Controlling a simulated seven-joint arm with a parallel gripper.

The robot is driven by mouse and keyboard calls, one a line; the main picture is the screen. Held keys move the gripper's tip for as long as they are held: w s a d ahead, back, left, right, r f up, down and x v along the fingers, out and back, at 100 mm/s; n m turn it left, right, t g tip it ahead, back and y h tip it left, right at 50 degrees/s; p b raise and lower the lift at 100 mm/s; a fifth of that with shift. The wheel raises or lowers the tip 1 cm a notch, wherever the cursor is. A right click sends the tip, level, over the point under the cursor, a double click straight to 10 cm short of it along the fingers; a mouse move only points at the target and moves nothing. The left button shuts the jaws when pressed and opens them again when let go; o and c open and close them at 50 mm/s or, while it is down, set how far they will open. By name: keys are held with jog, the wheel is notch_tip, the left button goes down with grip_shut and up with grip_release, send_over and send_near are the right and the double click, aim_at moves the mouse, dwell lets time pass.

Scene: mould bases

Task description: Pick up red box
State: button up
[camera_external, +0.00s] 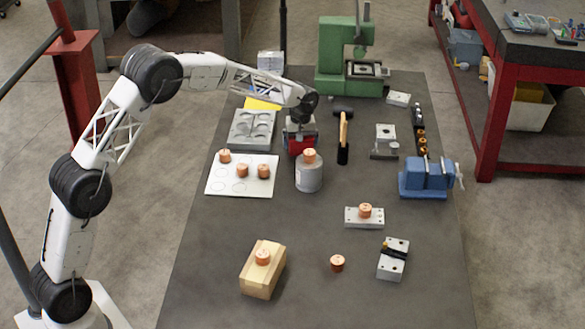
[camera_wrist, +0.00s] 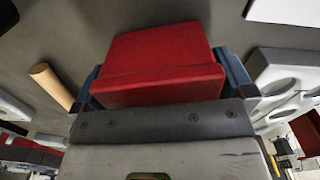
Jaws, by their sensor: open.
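The red box (camera_external: 300,147) stands on the dark table mat, behind the grey cylinder. In the external view, the end of my arm covers its upper part. My gripper (camera_external: 300,132) points down at the box. In the wrist view the red box (camera_wrist: 165,58) fills the space between the two blue-grey fingers, one at its left side and one at its right. The jaws are open. I cannot tell whether a finger touches the box, and the fingertips are partly hidden behind it.
A grey mould base (camera_external: 252,130) with round recesses lies just left of the box. A grey cylinder (camera_external: 308,177) with a copper piece on top stands in front. A green press (camera_external: 340,62) is behind.

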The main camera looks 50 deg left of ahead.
jog(key=shift+c, duration=0.3)
jog(key=c, duration=0.7)
jog(key=shift+r, duration=0.15)
jog(key=shift+r, duration=4.9)
